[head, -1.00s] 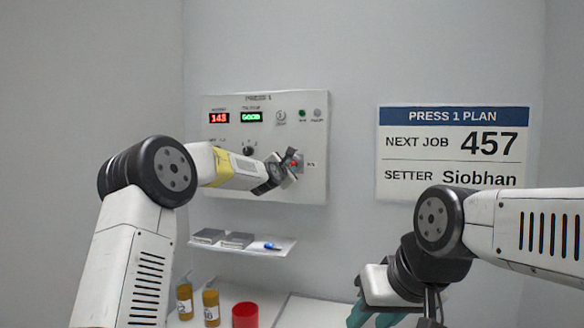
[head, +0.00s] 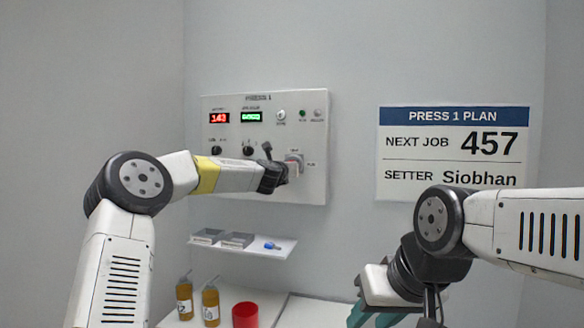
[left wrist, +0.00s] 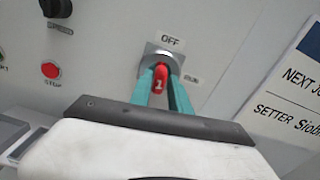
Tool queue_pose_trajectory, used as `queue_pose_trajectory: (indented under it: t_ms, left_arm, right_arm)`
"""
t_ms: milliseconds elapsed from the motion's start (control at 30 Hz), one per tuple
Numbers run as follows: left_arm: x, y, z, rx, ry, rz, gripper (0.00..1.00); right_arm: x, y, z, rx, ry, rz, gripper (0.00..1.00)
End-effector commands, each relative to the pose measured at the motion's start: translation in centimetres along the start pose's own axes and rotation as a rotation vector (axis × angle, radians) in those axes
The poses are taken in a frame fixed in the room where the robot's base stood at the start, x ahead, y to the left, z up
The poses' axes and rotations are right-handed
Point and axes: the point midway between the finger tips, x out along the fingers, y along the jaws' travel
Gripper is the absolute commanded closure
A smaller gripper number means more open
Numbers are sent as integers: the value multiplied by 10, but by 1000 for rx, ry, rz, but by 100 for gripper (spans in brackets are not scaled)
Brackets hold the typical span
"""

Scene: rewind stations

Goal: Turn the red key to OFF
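The red key (left wrist: 160,76), marked 1, sits in a round metal switch (left wrist: 162,60) on the white panel. A label OFF stands above the switch and another label to its right. In the left wrist view the key stands roughly upright toward OFF. My left gripper (left wrist: 162,84) has its teal fingers on both sides of the key, closed against it. In the head view my left gripper (head: 289,167) mostly hides the key. My right gripper (head: 372,318) is low at the bottom edge, its teal fingers apart and empty.
The panel (head: 230,180) also has displays, black knobs and a red stop button (left wrist: 50,70). A shelf (head: 270,248) below it holds grey trays and a blue item. Brown bottles (head: 211,305) and a red cup (head: 245,315) stand lower. A plan sign (head: 452,150) hangs right.

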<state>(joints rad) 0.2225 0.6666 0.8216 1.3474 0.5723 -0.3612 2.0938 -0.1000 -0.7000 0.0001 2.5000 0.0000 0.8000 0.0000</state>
Motion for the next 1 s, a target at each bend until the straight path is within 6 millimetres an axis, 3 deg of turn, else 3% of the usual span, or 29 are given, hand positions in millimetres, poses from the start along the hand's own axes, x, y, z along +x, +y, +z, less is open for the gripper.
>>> queue_pose_trajectory:
  t_ms: [67, 467, 800, 1000]
  left_arm:
    - [0, -1, 1, 3, -2, -1, 61]
    - [-7, 2, 2, 7, -3, 4, 61]
    - [-59, 2, 2, 8, -3, 4, 61]
    - [-78, -3, 1, 27, 1, -4, 61]
  right_arm:
    - [0, 0, 0, 0, 0, 0, 64]
    - [0, 0, 0, 0, 0, 0, 64]
    - [0, 0, 0, 0, 0, 0, 64]
    - [0, 0, 0, 0, 0, 0, 64]
